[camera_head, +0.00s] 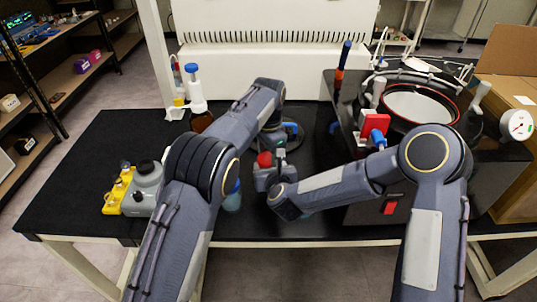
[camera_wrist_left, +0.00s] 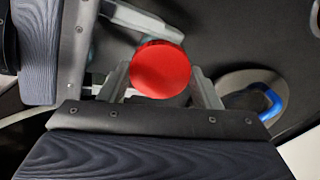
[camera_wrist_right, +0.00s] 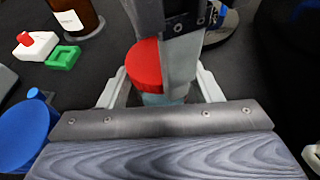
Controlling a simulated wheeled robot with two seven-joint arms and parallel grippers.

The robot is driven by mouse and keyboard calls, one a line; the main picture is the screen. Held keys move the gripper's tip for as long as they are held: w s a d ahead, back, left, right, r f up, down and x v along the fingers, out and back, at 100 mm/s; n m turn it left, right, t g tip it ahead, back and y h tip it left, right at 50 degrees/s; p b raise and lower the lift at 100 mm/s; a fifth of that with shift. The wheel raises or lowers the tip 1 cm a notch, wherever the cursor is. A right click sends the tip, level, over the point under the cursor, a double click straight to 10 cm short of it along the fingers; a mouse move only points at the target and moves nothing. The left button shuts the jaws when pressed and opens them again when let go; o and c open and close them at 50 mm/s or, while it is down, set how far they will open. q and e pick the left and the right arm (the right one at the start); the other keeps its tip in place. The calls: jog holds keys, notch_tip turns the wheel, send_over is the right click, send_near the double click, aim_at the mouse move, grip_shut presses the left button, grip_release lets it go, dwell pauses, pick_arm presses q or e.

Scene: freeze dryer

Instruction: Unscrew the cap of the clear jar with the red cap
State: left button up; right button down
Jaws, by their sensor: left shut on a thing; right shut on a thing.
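The clear jar's red cap (camera_head: 264,159) shows in the middle of the head view, between my two hands. In the left wrist view the red cap (camera_wrist_left: 160,69) sits between the fingers of my left gripper (camera_wrist_left: 162,88), which is shut on it. In the right wrist view the clear jar (camera_wrist_right: 160,98) shows as a pale translucent body below the red cap (camera_wrist_right: 143,65). My right gripper (camera_wrist_right: 161,90) is shut around this body. A left gripper finger (camera_wrist_right: 180,62) lies against the cap's side. Most of the jar is hidden by the grippers.
A blue-lidded jar (camera_wrist_right: 22,135) stands close beside my right gripper. A brown bottle (camera_wrist_right: 75,15), a white block (camera_wrist_right: 36,46) and a green piece (camera_wrist_right: 62,57) lie farther off. The black dryer (camera_head: 345,150) is at right.

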pick_arm(q)
jog(key=o, duration=1.1)
jog(key=shift+r, duration=0.15)
notch_tip(320, 180, up, 4)
jog(key=shift+r, duration=0.1)
jog(key=shift+c, duration=0.3)
jog(key=shift+s+d+r+m, duration=0.15)
jog(key=shift+r+m, duration=0.05)
jog(key=shift+m, duration=0.5)
jog(key=shift+d+r+m, duration=0.1)
jog(key=shift+r+m, duration=0.45)
jog(key=shift+m, duration=0.65)
jog(key=shift+a+r+m, duration=0.3)
jog(key=shift+r+m, duration=0.6)
jog(key=shift+m, duration=0.3)
jog(key=shift+f, duration=3.9)
